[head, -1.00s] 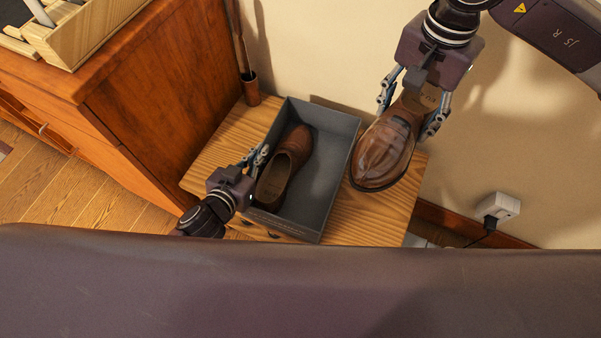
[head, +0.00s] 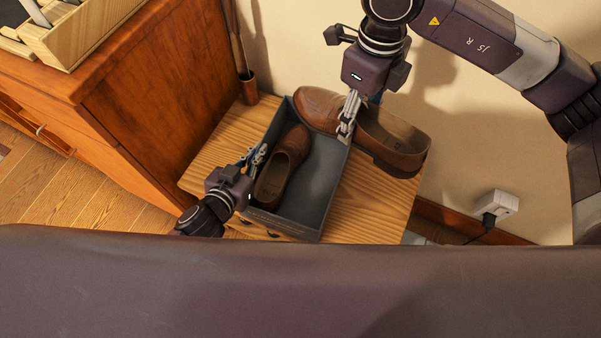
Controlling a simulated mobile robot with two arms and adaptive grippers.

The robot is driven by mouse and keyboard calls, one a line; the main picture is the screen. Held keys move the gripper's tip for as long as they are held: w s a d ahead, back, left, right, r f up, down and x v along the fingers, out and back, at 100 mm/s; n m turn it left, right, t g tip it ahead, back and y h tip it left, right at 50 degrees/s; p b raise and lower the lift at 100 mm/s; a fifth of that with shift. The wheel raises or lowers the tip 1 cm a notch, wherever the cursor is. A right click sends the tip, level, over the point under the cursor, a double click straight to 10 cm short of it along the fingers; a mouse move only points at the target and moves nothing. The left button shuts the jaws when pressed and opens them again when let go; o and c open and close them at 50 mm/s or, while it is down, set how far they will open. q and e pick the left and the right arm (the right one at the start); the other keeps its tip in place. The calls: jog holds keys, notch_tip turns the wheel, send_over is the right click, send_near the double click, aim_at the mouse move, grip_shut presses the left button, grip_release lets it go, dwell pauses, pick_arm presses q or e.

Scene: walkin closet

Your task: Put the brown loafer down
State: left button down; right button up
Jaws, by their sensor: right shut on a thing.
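One brown loafer (head: 395,140) is held by my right gripper (head: 352,118), which is shut on its side. This loafer is tilted, with its toe to the upper left and its heel to the lower right, over the right wall of the grey box. It hides the box's upper right corner. A second brown loafer (head: 281,168) lies inside the grey shoe box (head: 319,193), along its left side. My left gripper (head: 256,158) is at the box's left wall. Its fingers are small here, and I cannot tell whether they close on the wall.
The box stands on a small wooden table (head: 377,208), with bare wood to its left and right. A reddish wooden cabinet (head: 165,110) stands at the left. A shoehorn-like stick in a holder (head: 249,88) stands behind the box. A socket with a plug (head: 497,207) is on the wall.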

aim_at(325, 128)
jog(key=m, duration=0.1)
jog(key=a+m, duration=0.1)
jog(key=m, duration=0.1)
jog(key=shift+a+f, duration=0.25)
jog(key=shift+f, duration=0.1)
jog(key=m, duration=0.1)
jog(key=a+m, duration=0.1)
jog(key=m, duration=0.1)
jog(key=a+f+m, duration=0.1)
jog(key=shift+w+m, duration=0.1)
jog(key=shift+m, duration=0.3)
jog(key=a+m, duration=0.1)
jog(key=m, duration=0.1)
jog(key=f+m, duration=0.1)
jog(key=m, duration=0.1)
jog(key=a+m, duration=0.1)
jog(key=m, duration=0.1)
jog(key=shift+a+f+m, duration=0.2)
jog(key=shift+a+m, duration=0.1)
jog(key=shift+f, duration=0.3)
notch_tip(325, 128, down, 10)
jog(key=shift+r, duration=0.25)
jog(key=shift+a+f, duration=0.1)
jog(key=shift+f, duration=0.05)
jog(key=o, duration=1.8)
